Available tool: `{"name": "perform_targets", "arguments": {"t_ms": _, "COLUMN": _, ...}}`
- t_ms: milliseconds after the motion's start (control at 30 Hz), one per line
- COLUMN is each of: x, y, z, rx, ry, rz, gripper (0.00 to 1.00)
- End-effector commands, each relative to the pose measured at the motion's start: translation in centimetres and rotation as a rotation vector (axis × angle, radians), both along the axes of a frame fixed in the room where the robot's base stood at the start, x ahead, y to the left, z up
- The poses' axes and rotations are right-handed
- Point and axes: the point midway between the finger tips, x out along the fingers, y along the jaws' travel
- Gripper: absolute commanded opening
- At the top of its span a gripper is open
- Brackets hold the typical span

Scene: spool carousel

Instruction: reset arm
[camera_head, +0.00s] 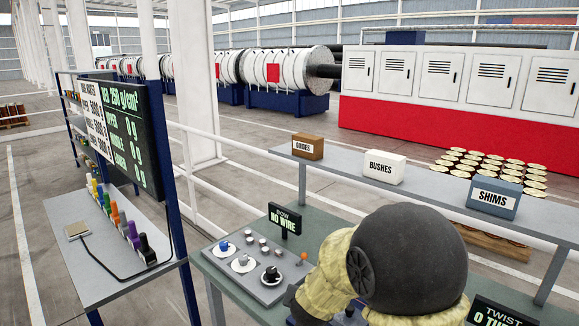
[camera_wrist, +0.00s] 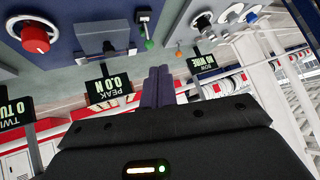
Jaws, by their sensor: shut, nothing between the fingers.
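My gripper (camera_wrist: 158,82) shows in the wrist view with its two dark fingers together and nothing between them. It is above a grey-green bench with instruments, apart from them; this view is upside down. In the head view my dark, rounded arm joint with yellowish covering fills the lower right and hides part of the bench (camera_head: 222,285); my gripper cannot be made out there.
A red knob (camera_wrist: 36,38), a "PEAK 0.0 N" display (camera_wrist: 110,88) and a green-tipped lever (camera_wrist: 148,43) are near my gripper. In the head view, a shelf (camera_head: 340,170) holds boxes labelled guides (camera_head: 308,146), bushes (camera_head: 384,168) and shims (camera_head: 493,199).

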Motion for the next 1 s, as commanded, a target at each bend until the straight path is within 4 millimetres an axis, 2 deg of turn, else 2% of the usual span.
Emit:
{"name": "perform_targets", "arguments": {"t_ms": 167, "x": -5.5, "y": -2.8, "z": 0.3, "rx": 0.009, "ry": 0.154, "rz": 0.143, "gripper": 0.00}}
{"name": "perform_targets", "arguments": {"t_ms": 400, "x": -15.4, "y": -7.7, "z": -0.3, "rx": -0.057, "ry": 0.428, "rz": 0.266, "gripper": 0.00}}
{"name": "perform_targets", "arguments": {"t_ms": 500, "x": -18.7, "y": -9.5, "z": -0.6, "rx": -0.093, "ry": 0.521, "rz": 0.285, "gripper": 0.00}}
{"name": "perform_targets", "arguments": {"t_ms": 633, "x": -20.6, "y": -10.5, "z": -0.7, "rx": -0.119, "ry": 0.577, "rz": 0.297, "gripper": 0.00}}
{"name": "perform_targets", "arguments": {"t_ms": 1000, "x": -20.6, "y": -10.5, "z": -0.7, "rx": -0.121, "ry": 0.580, "rz": 0.299, "gripper": 0.00}}
